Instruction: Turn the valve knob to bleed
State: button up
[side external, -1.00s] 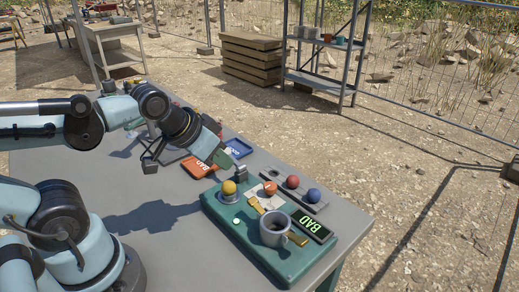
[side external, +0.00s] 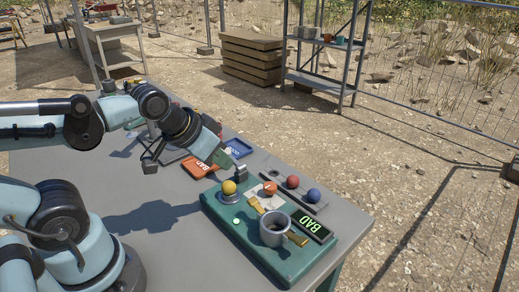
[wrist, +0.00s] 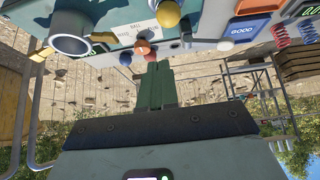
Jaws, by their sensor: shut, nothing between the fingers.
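The valve knob appears to be the small orange knob (side external: 269,188) on a pale lettered plate (side external: 265,200) on the teal panel box (side external: 222,212). The wrist view also shows the orange knob (wrist: 142,47), beyond my fingertips; its lettering is too small to read surely, and so is the knob's setting. My gripper (side external: 229,164) has its green fingers together, empty, above the back edge of the box. In the wrist view my gripper (wrist: 156,66) points toward the knob, apparently apart from it.
Red (side external: 293,182) and blue (side external: 313,195) balls sit in a grey rack behind. An orange tray (side external: 199,168) lies at the left.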

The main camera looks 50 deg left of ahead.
jog(key=o, duration=0.4)
jog(key=shift+w+r, duration=0.15)
jog(key=shift+w, duration=0.05)
jog(key=o, duration=0.7)
jog(key=w+r+m+g, duration=0.1)
jog(key=w+d+r+m+g, duration=0.1)
jog(key=shift+w, duration=0.35)
jog(key=m+g, duration=0.5)
send_over(270, 185)
notch_tip(270, 185, down, 11)
jog(key=shift+f, duration=0.2)
jog(key=shift+c, duration=0.5)
jog(key=c, duration=1)
